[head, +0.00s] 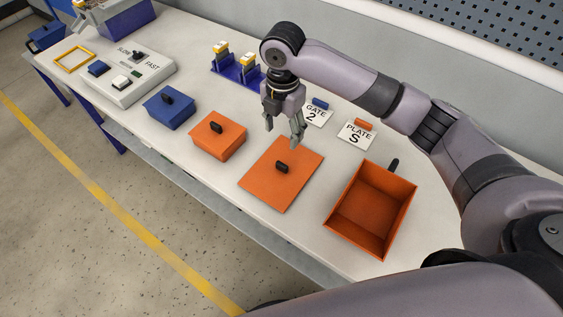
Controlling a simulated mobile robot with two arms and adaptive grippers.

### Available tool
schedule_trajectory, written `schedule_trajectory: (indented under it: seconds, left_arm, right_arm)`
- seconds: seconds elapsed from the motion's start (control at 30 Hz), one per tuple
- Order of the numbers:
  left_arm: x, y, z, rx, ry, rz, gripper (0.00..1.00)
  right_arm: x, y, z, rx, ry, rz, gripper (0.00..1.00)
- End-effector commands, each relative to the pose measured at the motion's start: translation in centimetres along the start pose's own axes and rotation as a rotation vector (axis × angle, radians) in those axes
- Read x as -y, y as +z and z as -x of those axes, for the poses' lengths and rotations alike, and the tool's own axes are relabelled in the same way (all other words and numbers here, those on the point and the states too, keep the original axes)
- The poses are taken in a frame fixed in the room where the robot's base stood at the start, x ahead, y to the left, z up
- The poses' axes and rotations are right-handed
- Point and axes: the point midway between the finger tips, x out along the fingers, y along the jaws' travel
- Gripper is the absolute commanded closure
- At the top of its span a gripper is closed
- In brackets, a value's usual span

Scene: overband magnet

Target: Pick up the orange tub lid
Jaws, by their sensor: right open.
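The orange tub lid (266,182) is a flat orange plate with a small black knob (282,167) on top. It lies flat on the white bench, between a closed orange box and the open orange tub (373,208). The tub is empty and has a dark handle at its back edge. My right gripper (284,141) points down just behind the lid's far edge, above the bench. Its fingers are apart with nothing between them, and it is clear of the knob. My left gripper does not show.
A closed orange box (218,138) and a closed blue box (169,107) stand left of the lid. Behind are the "GATE 2" card (316,114), the "PLATE S" card (357,136) and a blue stand (236,72). A SLOW/FAST control panel (122,76) is further left. The front edge lies close below the lid.

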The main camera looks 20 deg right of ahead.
Motion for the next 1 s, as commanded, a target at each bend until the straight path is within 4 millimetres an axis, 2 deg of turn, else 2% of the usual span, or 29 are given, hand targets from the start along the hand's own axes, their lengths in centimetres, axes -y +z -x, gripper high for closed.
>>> schedule_trajectory:
  seconds: [0.03, 0.1, 0.23, 0.37, 0.5, 0.6, 0.77, 0.9, 1.0]
  left_arm:
    - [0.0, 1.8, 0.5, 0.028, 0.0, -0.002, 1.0]
    - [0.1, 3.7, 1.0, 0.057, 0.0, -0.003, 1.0]
    - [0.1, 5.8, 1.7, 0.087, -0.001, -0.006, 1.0]
    - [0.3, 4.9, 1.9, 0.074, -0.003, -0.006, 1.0]
    - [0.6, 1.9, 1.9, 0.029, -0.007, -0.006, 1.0]
    - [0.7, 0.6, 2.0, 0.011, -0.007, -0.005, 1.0]
    - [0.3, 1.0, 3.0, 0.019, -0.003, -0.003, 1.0]
    - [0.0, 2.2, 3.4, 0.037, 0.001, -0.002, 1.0]
    - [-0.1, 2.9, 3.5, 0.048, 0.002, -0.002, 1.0]
  right_arm:
    - [0.1, 0.0, -1.1, -0.003, -0.006, -0.004, 0.45]
    - [0.1, 0.0, -2.7, -0.002, -0.005, -0.003, 0.45]
    - [0.1, -0.1, -5.5, -0.003, -0.003, -0.005, 0.45]
    - [0.0, 0.0, -7.8, -0.002, -0.001, -0.005, 0.45]
    - [-0.1, 0.0, -9.1, 0.0, 0.002, -0.004, 0.45]
    - [0.0, -0.1, -9.6, 0.0, 0.001, -0.004, 0.45]
    - [0.0, -0.3, -11.6, -0.001, -0.002, -0.005, 0.45]
    - [-0.1, -0.4, -13.6, 0.0, 0.001, -0.005, 0.45]
    - [-0.1, -0.3, -14.4, 0.001, 0.002, -0.004, 0.45]
